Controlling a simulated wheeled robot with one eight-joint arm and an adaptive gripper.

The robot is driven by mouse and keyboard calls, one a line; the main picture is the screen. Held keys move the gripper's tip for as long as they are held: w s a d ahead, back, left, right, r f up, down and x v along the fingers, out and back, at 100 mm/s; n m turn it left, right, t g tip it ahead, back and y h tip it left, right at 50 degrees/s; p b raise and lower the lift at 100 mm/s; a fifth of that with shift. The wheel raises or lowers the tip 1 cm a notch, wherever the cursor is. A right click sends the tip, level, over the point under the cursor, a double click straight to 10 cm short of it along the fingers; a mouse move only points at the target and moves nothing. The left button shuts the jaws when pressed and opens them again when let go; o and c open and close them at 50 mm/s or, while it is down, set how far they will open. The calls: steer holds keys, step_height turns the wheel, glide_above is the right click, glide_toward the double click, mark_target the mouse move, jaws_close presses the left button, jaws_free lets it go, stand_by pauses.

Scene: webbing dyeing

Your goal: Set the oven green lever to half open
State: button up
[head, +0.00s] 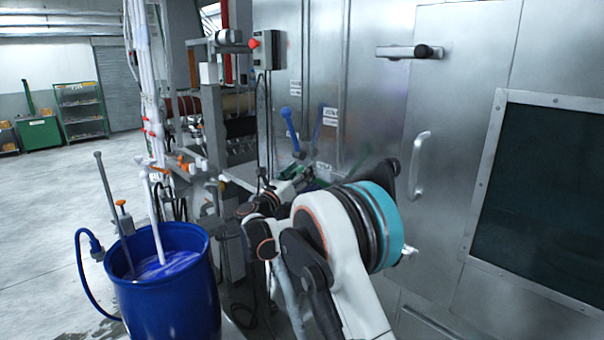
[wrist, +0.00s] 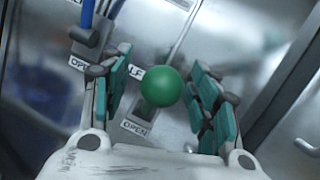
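The green lever's round green knob (wrist: 162,86) shows in the wrist view, in front of a metal panel. My gripper (wrist: 160,95) is open, with its teal-padded fingers on either side of the knob and a visible gap to each. An "OPEN" label (wrist: 136,128) sits just below the knob, and another label beside it is partly hidden. In the head view my arm hides the knob; some green shows on the panel behind my arm. A blue lever (head: 290,125) stands upright to the left on the oven (head: 385,105); its lower part also shows in the wrist view (wrist: 87,14).
A blue barrel (head: 165,295) of blue liquid stands at the left, with a hose and pipes. The oven door has a handle (head: 419,165) and a dark window (head: 545,190) at the right. A red-button control box (head: 269,49) hangs behind.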

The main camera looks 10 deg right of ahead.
steer(key=shift+d, duration=0.2)
steer(key=v, duration=1.2)
